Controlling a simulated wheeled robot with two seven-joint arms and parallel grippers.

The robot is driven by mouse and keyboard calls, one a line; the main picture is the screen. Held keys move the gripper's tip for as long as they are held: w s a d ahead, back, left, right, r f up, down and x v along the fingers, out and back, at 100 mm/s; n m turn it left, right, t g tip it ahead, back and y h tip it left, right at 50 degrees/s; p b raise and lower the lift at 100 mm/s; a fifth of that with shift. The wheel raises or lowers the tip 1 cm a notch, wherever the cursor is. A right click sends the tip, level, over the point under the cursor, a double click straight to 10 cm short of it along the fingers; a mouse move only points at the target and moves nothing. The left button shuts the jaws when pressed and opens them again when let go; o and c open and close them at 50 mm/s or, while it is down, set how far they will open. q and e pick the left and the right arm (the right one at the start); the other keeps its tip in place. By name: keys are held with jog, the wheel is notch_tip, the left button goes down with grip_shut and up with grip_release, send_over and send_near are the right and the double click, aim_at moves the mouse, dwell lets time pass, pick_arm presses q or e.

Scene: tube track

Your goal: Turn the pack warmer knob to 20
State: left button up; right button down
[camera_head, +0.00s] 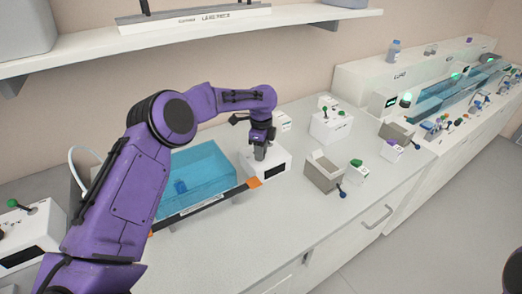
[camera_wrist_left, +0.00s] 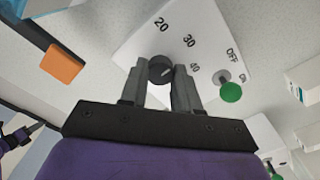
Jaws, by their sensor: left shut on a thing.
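The pack warmer (camera_head: 272,174) is a white box with a dark display on its front, standing on the counter beside a blue bath. Its top face (camera_wrist_left: 205,30) shows the printed numbers 20, 30 and 40 in the left wrist view. The round dark knob (camera_wrist_left: 160,69) has a small pale mark, but I cannot tell exactly which number it points at. My left gripper (camera_head: 260,151) reaches down onto the box from above. Its fingers (camera_wrist_left: 160,84) are shut on the knob, one on each side.
A green-tipped switch (camera_wrist_left: 231,92) marked OFF and ON sits beside the numbers. The blue water bath (camera_head: 200,170) has an orange-ended bar (camera_head: 254,183) along its front. An open grey box (camera_head: 323,173) stands to the right.

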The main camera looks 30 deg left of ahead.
pick_arm(q)
jog(key=shift+r+n+p, duration=0.2)
jog(key=shift+n+p, duration=0.1)
jog(key=shift+p, duration=0.35)
jog(key=n+p, duration=0.3)
jog(key=shift+p, duration=0.35)
jog(key=shift+f+n+p, duration=0.1)
jog(key=shift+n+p, duration=0.6)
jog(key=shift+n, duration=0.5)
jog(key=shift+n+p, duration=0.45)
jog(key=shift+n, duration=0.85)
jog(key=shift+f, duration=0.1)
jog(key=o, duration=1.1)
jog(key=shift+c, duration=0.2)
notch_tip(320, 180, up, 10)
jog(key=b, duration=0.2)
jog(key=shift+r, duration=0.25)
